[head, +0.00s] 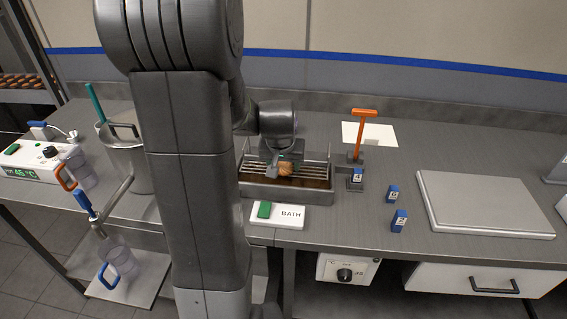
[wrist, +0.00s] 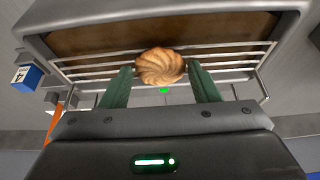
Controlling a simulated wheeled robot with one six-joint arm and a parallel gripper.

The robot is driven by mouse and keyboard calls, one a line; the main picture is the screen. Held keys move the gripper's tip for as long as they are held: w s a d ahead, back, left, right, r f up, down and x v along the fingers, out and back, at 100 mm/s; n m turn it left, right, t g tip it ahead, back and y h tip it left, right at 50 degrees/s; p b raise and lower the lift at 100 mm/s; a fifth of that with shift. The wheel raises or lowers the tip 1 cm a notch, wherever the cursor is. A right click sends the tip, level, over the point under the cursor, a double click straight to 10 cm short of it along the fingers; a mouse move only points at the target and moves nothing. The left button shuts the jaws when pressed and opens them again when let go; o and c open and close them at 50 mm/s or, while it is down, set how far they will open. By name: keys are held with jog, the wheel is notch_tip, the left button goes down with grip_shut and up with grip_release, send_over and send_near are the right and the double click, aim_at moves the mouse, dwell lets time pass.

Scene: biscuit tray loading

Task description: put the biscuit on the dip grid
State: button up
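The biscuit (wrist: 160,67) is round, golden and swirled. In the head view the biscuit (head: 286,168) shows at my gripper (head: 279,170), over the bath. The dip grid (wrist: 232,53) is a set of thin metal wires across the dark brown bath, and its wires pass behind the biscuit. I cannot tell whether the biscuit touches the wires. My arm covers part of the head view.
A white BATH box with a green switch (head: 277,214) stands before the bath. An orange-handled post (head: 358,140) and small blue numbered blocks (head: 399,220) are to its right. A pale square slab (head: 484,204) lies further right. A pot (head: 122,160) stands left.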

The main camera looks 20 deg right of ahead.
jog(key=shift+o, duration=1.3)
jog(key=shift+r, duration=0.2)
jog(key=shift+r, duration=0.2)
jog(key=v, duration=1.1)
jog(key=shift+s+r+b, duration=0.15)
jog(key=shift+r+b, duration=0.1)
jog(key=shift+b, duration=0.1)
